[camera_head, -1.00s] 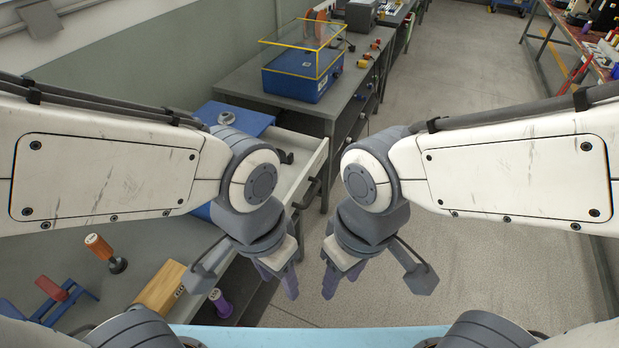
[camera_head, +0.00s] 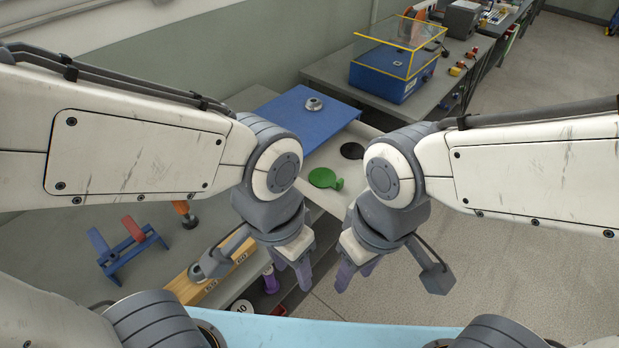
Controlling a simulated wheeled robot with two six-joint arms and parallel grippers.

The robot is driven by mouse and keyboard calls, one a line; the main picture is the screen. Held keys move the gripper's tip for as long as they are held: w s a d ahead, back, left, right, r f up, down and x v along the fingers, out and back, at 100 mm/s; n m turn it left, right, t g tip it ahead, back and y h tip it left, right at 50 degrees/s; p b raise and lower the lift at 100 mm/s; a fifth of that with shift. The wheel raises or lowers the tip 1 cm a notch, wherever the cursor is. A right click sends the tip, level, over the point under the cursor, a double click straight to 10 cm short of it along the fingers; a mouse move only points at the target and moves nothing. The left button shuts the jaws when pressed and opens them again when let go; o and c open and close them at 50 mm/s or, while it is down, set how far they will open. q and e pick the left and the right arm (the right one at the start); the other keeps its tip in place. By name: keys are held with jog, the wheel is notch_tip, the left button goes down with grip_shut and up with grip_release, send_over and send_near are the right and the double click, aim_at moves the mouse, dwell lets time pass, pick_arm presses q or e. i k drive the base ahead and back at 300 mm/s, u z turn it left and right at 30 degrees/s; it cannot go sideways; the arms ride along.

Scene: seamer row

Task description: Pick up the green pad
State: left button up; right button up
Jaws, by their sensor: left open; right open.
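The green pad (camera_head: 323,178) is a flat round disc with a short tab on its right side. It lies on a pale surface (camera_head: 318,157) between my two arms, beyond the grippers. My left gripper (camera_head: 304,278) is open and empty, pointing down, nearer to me than the pad. My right gripper (camera_head: 354,280) is open and empty, just to the right of the left one. Neither gripper touches the pad.
A blue plate (camera_head: 305,120) with a small metal ring lies behind the pad. A dark round piece (camera_head: 352,151) lies to its right. A blue box with a yellow-framed cover (camera_head: 385,84) stands farther back. A wooden block (camera_head: 190,288) and a blue-red stand (camera_head: 125,250) are at left.

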aim_at(321, 177)
jog(key=z, duration=1.7)
jog(key=i, duration=1.55)
jog(key=u, duration=2.9)
